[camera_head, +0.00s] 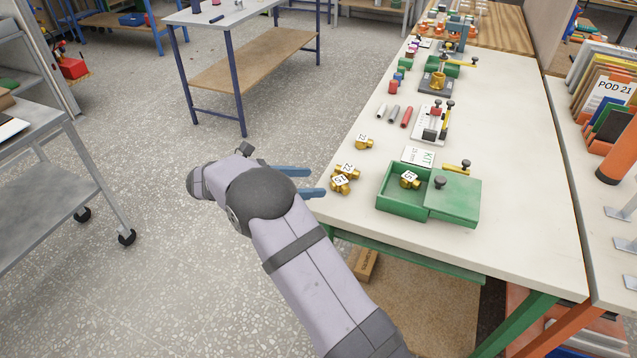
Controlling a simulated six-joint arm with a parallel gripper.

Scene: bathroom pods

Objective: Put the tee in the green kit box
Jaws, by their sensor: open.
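The green kit box (399,207) stands near the front left of the white bench. Its left part is open, and a brass fitting marked 15 (409,180) shows inside. Its green lid (455,199), with a dark knob, covers the right part. Left of the box, two brass fittings lie close together, one marked 22 (347,170) and one marked 15 (340,184). Another brass fitting marked 22 (363,142) lies farther back. I cannot tell which is the tee. My gripper (318,182) is open, its blue fingers pointing right, at the bench's left edge beside the pair.
A KIT card (418,157) and a yellow-handled valve (457,167) are behind the box. Short pipe pieces (393,112) and a clamp fixture (431,124) stand farther back. The bench right of the box is clear. A wheeled grey cart (45,205) is at left.

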